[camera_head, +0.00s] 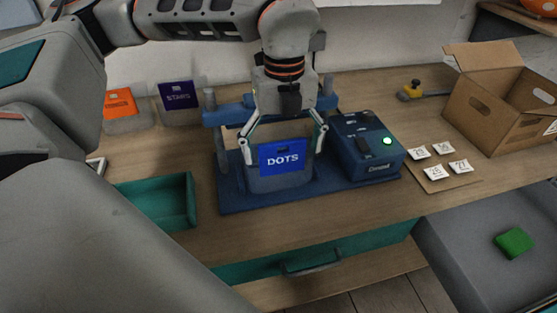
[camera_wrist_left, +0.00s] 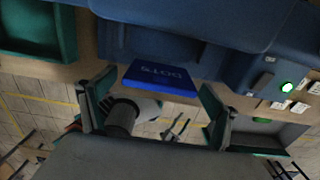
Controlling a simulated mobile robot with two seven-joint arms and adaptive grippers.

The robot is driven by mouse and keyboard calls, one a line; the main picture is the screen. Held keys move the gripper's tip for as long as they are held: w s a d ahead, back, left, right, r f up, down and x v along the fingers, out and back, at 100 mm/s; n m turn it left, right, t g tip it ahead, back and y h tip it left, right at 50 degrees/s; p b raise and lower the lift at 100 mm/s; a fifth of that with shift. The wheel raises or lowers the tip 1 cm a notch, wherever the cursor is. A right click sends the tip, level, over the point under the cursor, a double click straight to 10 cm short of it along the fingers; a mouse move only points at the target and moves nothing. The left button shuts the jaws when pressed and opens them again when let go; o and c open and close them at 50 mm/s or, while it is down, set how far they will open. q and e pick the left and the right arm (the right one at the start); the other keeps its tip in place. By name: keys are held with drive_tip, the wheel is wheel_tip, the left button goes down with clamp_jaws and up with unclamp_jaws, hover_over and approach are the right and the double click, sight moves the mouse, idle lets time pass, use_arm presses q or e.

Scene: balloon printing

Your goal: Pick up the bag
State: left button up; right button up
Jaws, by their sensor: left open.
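A small green item (camera_head: 514,242) lies in a grey bin at the lower right; I cannot tell whether it is the bag, and nothing else plainly reads as one. My left gripper (camera_head: 283,148) points down over the blue press with its fingers spread open. Its fingers stand on either side of a blue plate marked DOTS (camera_head: 282,157), at the front of the press. I cannot tell whether they touch it. In the left wrist view the gripper (camera_wrist_left: 155,108) is open, with the DOTS plate (camera_wrist_left: 160,78) just beyond the fingers. The right gripper is not in view.
The blue press (camera_head: 238,198) has a control box (camera_head: 368,150) with a lit green button. Orange (camera_head: 120,101) and STARS (camera_head: 178,95) plates stand behind left. A teal tray (camera_head: 160,200), several white numbered tags (camera_head: 443,149) and an open cardboard box (camera_head: 498,100) are around it. The grey bin (camera_head: 465,225) is lower right.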

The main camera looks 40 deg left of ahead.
use_arm(q)
drive_tip(key=shift+c, duration=0.4)
drive_tip(key=c, duration=0.8)
drive_tip(key=shift+c, duration=0.2)
